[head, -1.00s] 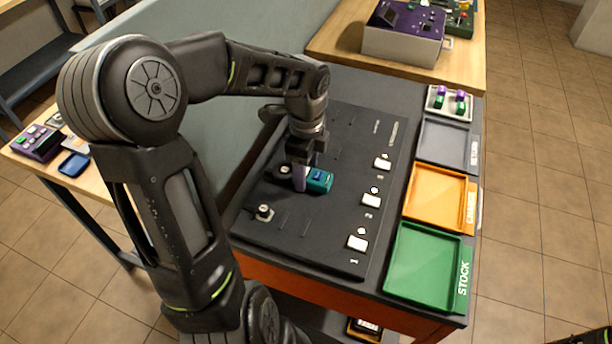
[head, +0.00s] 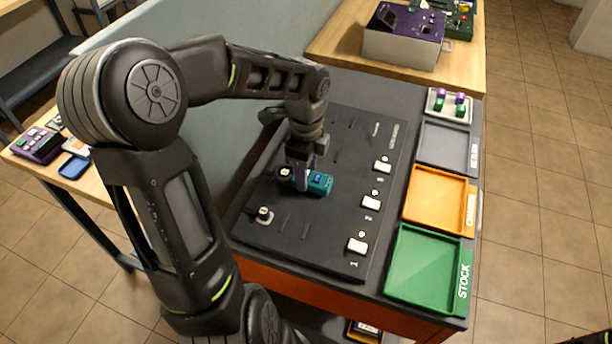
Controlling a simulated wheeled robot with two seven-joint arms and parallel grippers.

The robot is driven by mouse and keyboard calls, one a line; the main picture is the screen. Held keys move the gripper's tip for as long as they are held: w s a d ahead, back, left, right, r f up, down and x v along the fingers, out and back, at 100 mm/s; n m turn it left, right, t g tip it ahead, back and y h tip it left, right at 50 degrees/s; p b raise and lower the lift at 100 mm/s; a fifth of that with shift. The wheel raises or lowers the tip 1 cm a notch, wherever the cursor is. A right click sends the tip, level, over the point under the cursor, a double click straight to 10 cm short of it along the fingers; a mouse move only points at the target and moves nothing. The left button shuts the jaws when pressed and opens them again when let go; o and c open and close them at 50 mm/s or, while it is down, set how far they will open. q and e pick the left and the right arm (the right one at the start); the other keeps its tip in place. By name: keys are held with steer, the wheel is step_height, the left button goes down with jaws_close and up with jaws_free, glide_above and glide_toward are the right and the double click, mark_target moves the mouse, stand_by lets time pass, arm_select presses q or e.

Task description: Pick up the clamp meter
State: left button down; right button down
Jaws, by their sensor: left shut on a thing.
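What I take for the clamp meter is a small teal thing (head: 320,184) with a blue top, lying on the dark sloped panel (head: 328,232) between its round knobs and its row of white switches. My left gripper (head: 302,184) points down from above and is shut on the thing's left end. The fingers and a purplish part there hide that end. I cannot tell whether it is clear of the panel.
A green tray (head: 394,282), an orange tray (head: 411,213) and a grey tray (head: 423,157) line the right edge. Behind them a small tray (head: 432,116) holds purple and green pieces. A knob (head: 263,215) stands near the panel's left edge. A purple-topped box (head: 400,48) sits behind.

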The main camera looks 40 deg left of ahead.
arm_select(q)
steer(key=shift+r, duration=0.1)
step_height(320, 180, up, 10)
steer(key=shift+b, duration=0.3)
arm_select(e)
steer(key=shift+f, duration=0.3)
arm_select(q)
steer(key=shift+d, duration=0.1)
